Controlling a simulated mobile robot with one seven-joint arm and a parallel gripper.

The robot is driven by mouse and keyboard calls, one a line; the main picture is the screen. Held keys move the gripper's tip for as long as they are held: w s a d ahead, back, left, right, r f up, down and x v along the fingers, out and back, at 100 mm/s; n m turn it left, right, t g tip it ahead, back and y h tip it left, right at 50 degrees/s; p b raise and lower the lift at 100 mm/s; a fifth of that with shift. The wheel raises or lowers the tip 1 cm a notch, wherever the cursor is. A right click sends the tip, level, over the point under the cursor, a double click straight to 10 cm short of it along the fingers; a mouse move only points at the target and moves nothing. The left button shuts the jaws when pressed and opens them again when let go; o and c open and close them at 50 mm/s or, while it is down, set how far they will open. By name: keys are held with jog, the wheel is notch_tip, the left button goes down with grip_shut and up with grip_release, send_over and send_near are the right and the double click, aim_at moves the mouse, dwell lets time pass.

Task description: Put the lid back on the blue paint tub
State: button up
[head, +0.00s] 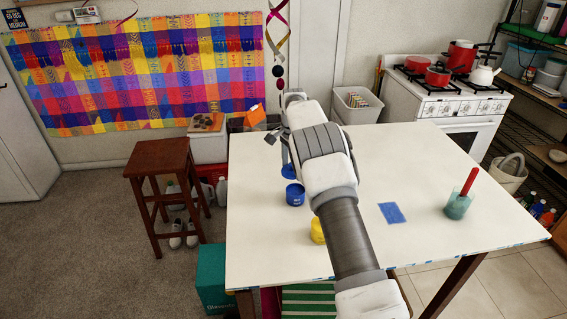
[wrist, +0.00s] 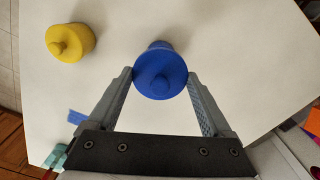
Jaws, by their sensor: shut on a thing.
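The blue paint tub (head: 294,196) stands upright on the white table, left of my arm in the head view. My gripper (wrist: 161,76) is shut on the round blue lid (wrist: 160,76), with one finger on each side and the knob facing the wrist camera. In the head view the lid (head: 288,171) is held apart from the tub, appearing just above it in the picture. In the wrist view a blue edge of the tub (wrist: 157,44) shows past the lid, which hides most of it. The fingertips are partly hidden in the head view.
A yellow tub (head: 317,231) with a knobbed lid (wrist: 68,42) stands nearby, partly behind my arm in the head view. A blue cloth (head: 391,212) lies flat right of my arm. A glass (head: 457,207) with a red-handled tool stands farther right. The table's left edge is close to the blue tub.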

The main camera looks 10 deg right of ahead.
jog(key=shift+w+d+f+m+p, duration=0.25)
jog(key=shift+w+d, duration=0.05)
jog(key=shift+d, duration=0.15)
jog(key=shift+w+d+f+m+p, duration=0.2)
jog(key=shift+w+d+m, duration=0.05)
jog(key=shift+d, duration=0.15)
jog(key=shift+f+b, duration=1.85)
jog(key=shift+f, duration=1.35)
jog(key=shift+f+b, duration=0.2)
jog(key=shift+b, duration=0.3)
jog(key=o, duration=1.1)
jog(key=shift+r, duration=0.2)
jog(key=shift+r+p, duration=2.1)
jog(key=shift+r, duration=1.3)
